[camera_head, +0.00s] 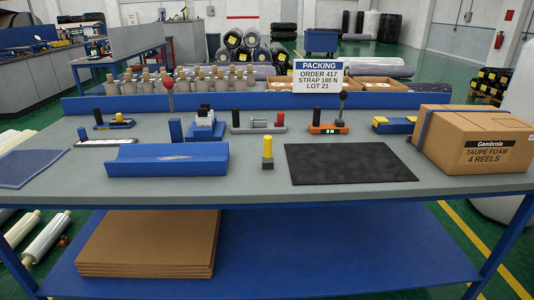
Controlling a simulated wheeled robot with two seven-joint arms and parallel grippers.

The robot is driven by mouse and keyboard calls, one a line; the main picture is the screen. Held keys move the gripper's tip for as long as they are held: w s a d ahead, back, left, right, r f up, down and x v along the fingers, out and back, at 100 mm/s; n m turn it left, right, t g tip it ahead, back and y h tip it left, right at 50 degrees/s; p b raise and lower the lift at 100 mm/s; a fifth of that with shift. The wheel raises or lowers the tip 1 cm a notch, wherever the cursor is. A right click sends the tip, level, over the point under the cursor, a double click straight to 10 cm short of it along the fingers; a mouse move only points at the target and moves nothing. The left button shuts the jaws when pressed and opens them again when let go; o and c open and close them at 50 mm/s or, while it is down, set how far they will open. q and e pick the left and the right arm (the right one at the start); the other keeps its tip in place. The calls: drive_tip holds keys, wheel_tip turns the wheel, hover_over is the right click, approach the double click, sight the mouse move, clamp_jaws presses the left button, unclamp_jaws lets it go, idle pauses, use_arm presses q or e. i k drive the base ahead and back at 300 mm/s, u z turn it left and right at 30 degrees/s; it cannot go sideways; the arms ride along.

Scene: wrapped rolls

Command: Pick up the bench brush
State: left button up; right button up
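I cannot say for certain which item is the bench brush. A small upright piece with a yellow top (268,147) stands near the bench middle, between the trough and the black mat (350,164). Neither of my grippers shows in the head view.
Along the back stand a black-and-yellow tool (115,123), a blue-and-grey device (204,126), a red-and-black tool (258,124), an orange tool (327,128) and a yellow-and-blue piece (393,125). A carton (475,141) sits at right. The front edge is clear.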

sight(268, 159)
drive_tip(key=z, duration=1.45)
drive_tip(key=i, duration=1.5)
drive_tip(key=u, duration=2.85)
